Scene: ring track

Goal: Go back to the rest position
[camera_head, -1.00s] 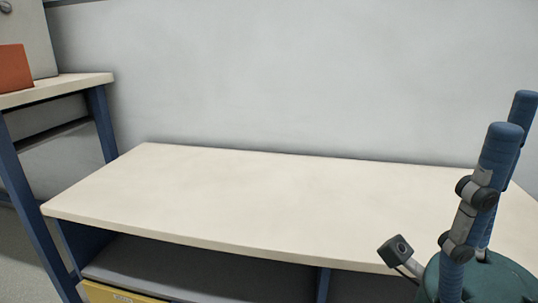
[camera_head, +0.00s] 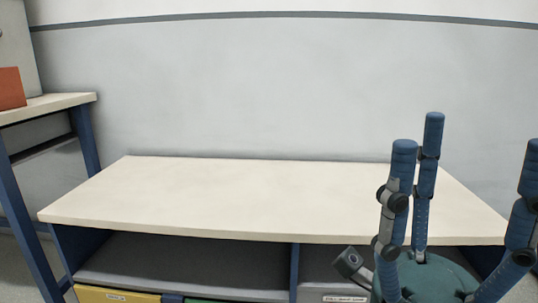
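My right gripper (camera_head: 462,148) stands at the lower right of the head view, in front of the table. Its blue jointed fingers point up from a teal palm. They are spread apart with nothing between them, so it is open and empty. A small dark camera block sits on the left side of its palm. My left gripper is not in view. The bottom of the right gripper is cut off by the picture's edge.
A cream-topped table (camera_head: 220,195) with a bare top stands ahead. A yellow bin (camera_head: 115,296) and a grey bin sit low under it. Another table (camera_head: 55,105) at the left holds an orange-red box (camera_head: 10,88). A plain grey wall is behind.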

